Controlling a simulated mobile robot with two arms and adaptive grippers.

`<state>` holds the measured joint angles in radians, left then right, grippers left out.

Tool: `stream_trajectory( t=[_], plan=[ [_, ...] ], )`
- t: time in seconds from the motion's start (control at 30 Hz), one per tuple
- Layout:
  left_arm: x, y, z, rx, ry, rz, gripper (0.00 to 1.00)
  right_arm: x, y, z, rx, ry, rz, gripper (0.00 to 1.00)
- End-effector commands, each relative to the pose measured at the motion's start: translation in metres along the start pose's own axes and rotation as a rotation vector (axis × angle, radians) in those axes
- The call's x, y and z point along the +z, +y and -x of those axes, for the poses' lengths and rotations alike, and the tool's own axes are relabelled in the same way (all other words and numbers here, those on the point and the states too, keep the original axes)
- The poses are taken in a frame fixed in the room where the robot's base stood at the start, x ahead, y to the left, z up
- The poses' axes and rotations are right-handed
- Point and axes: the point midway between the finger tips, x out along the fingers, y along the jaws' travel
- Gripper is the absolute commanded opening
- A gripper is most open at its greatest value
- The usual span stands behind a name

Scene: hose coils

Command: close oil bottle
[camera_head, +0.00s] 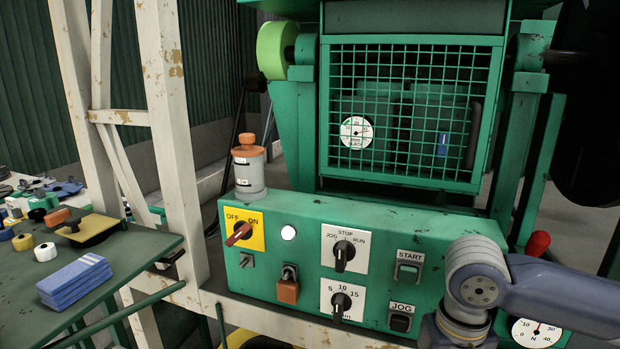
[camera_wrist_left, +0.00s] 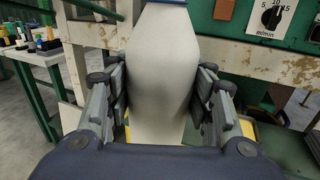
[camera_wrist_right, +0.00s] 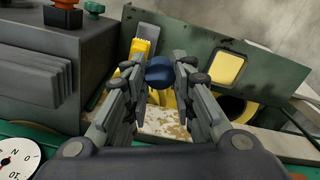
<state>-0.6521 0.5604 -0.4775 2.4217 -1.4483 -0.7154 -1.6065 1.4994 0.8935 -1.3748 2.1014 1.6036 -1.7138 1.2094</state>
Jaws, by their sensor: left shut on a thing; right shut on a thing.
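A pale, cream-white bottle (camera_wrist_left: 160,75) fills the middle of the left wrist view. My left gripper (camera_wrist_left: 163,88) is shut around its body from both sides. A strip of blue shows at its top, cut off by the frame edge. In the right wrist view my right gripper (camera_wrist_right: 161,78) is shut on a small dark blue cap (camera_wrist_right: 160,71) at its fingertips. The bottle is not seen in that view, so I cannot tell how the cap sits relative to its mouth. Neither gripper shows in the head view; only my right arm is there, at the lower right.
A green control panel (camera_head: 315,224) with knobs and buttons spans the middle. A grey canister with an orange cap (camera_head: 249,172) stands on its left end. A green table (camera_head: 120,262) holds blue pads (camera_head: 75,280) and rolls. A pale frame post (camera_head: 172,130) stands between table and panel.

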Motion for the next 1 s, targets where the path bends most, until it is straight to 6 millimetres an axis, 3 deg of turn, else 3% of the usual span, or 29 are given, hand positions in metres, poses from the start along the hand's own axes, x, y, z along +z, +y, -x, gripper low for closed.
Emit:
stream_trajectory(
  t=[0.43,0.8,1.0],
  plan=[
    [0.001,-0.007,-0.004,-0.037,-0.002,0.0,0.06,0.0,0.0,0.0,0.0,0.0,0.002,0.14],
    [0.008,-0.077,-0.035,-0.388,-0.008,-0.004,0.06,0.0,0.0,0.0,0.0,0.0,0.003,0.14],
    [0.009,-0.106,-0.047,-0.531,-0.007,-0.003,0.06,0.0,0.0,0.0,0.0,0.0,0.003,0.14]
  ],
)
